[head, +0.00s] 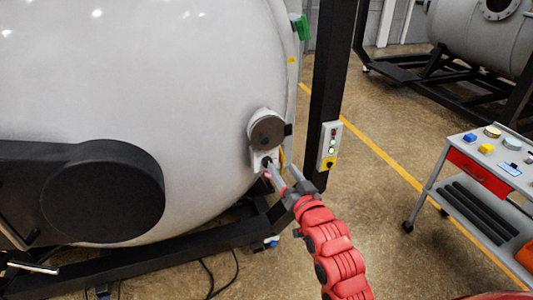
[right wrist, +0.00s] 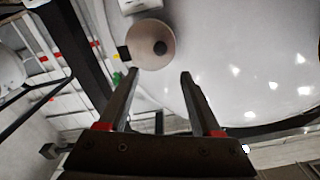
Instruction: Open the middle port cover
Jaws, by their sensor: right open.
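A round grey-brown port cover (head: 267,132) sits on a short white port on the right side of the big pale furnace vessel (head: 120,70). It looks closed over its port, with a small dark block at its right edge. My right gripper (head: 281,172) is open and empty, just below the cover and close to a white fitting under it. In the right wrist view the cover (right wrist: 152,44) shows as a disc with a dark centre, beyond the spread fingertips (right wrist: 158,75) and apart from them. My left gripper is not in view.
A black post (head: 325,80) with a button box (head: 329,145) stands just right of the cover. A grey cart (head: 455,150) with small items stands at the right. Black frame beams run below the vessel. The floor between post and cart is clear.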

